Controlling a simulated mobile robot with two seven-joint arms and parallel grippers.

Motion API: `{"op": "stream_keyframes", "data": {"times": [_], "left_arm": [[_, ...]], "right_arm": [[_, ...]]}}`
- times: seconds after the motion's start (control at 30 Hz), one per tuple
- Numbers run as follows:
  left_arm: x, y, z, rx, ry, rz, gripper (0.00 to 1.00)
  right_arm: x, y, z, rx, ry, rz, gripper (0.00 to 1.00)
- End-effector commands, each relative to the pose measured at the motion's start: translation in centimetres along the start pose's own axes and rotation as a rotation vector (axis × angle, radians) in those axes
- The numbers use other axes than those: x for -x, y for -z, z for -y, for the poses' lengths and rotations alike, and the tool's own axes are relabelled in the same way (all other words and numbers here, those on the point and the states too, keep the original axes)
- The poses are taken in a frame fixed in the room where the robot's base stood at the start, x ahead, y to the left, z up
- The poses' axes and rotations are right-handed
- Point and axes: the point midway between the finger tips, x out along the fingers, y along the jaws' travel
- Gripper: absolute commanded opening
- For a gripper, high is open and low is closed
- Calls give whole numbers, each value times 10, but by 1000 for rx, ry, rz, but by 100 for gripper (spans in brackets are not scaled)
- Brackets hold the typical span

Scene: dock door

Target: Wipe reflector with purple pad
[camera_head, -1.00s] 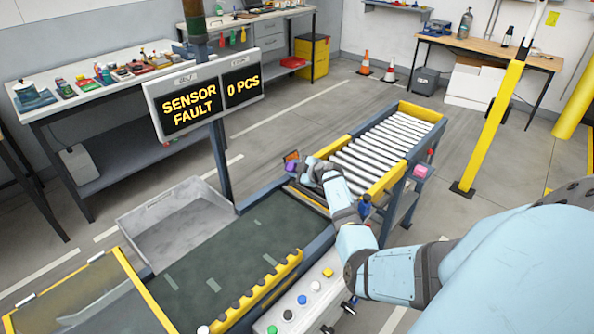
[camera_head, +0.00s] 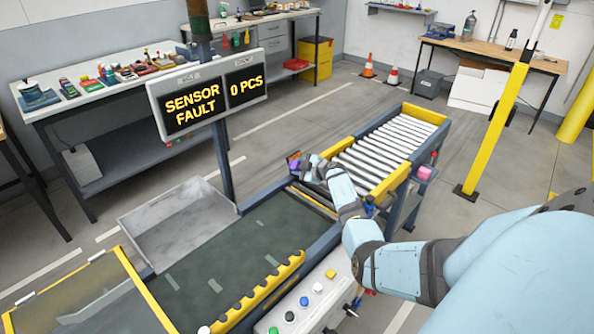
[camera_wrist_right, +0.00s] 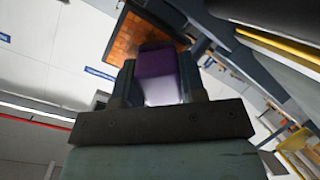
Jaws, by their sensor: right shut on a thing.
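My right gripper (camera_wrist_right: 158,95) is shut on the purple pad (camera_wrist_right: 160,78), which stands out between its fingers in the right wrist view. The orange reflector (camera_wrist_right: 138,45), in a dark frame, lies just beyond the pad, and the pad overlaps its lower right part in that view. I cannot tell whether they touch. In the head view the reflector (camera_head: 292,157) is a small patch at the far side of the conveyor, and my right gripper (camera_head: 305,167) is close beside it, with the pad mostly hidden. My left gripper is not in view.
The dark conveyor belt (camera_head: 232,252) runs up to a roller section (camera_head: 384,150) with yellow side guards. A sign on a post (camera_head: 207,97) reads "SENSOR FAULT" and "0 PCS". A grey bin (camera_head: 178,222) sits left of the belt. A button panel (camera_head: 305,302) is at the front.

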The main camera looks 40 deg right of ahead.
Motion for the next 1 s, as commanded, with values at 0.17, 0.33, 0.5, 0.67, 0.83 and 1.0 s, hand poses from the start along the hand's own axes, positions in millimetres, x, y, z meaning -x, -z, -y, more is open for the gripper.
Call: {"op": "stream_keyframes", "data": {"times": [0.17, 0.33, 0.5, 0.67, 0.83, 1.0], "left_arm": [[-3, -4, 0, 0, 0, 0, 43], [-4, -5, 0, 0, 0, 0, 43], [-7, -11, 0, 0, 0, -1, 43], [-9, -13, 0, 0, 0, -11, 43], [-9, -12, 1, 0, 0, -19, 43], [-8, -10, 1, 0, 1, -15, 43]], "right_arm": [[1, -12, -11, 0, 0, 1, 19], [1, -14, -14, 0, 0, 0, 19], [0, -24, -21, 0, -1, 1, 19], [-2, -34, -31, 1, -1, 1, 19], [-2, -38, -37, 0, 0, 1, 19], [-5, -36, -37, 0, 0, 1, 19]]}}
